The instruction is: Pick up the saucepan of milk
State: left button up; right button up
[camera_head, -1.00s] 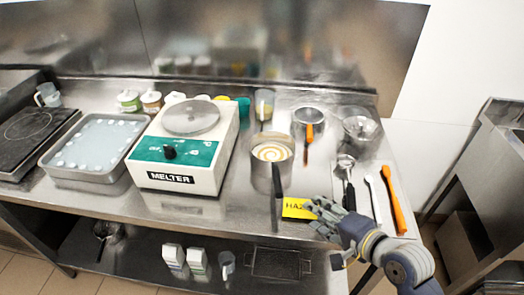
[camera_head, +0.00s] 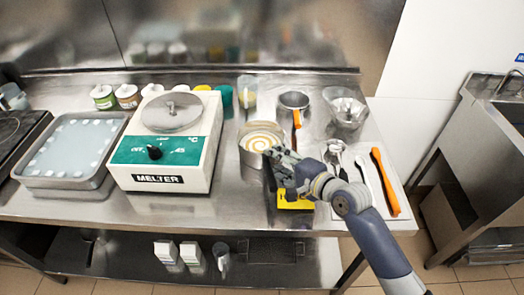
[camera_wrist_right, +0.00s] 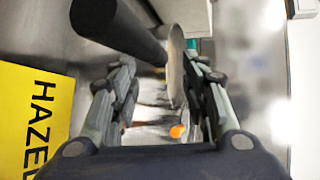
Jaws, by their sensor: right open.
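The saucepan (camera_head: 253,157) holds a pale liquid with an amber swirl and stands on the steel counter right of the melter. Its dark handle is mostly hidden behind my right gripper (camera_head: 277,163) in the head view. In the right wrist view, the black handle (camera_wrist_right: 120,28) runs from the upper left toward the pan's rim (camera_wrist_right: 176,68). My right gripper (camera_wrist_right: 160,88) is open, with its fingers beside the pan's near side and the handle close to the left finger. I cannot tell whether they touch. My left gripper is out of view.
A yellow label (camera_head: 294,201) lies under my right wrist. The melter (camera_head: 165,145) stands to the left.

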jog(key=shift+x, duration=1.1)
jog(key=shift+w+a+f, duration=0.3)
jog(key=shift+w, duration=0.1)
jog(key=shift+c, duration=0.2)
jog(key=shift+s, duration=0.1)
jog(key=c, duration=0.9)
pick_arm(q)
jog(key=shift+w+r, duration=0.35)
pick_arm(e)
jog(key=shift+r, duration=0.15)
grip_shut()
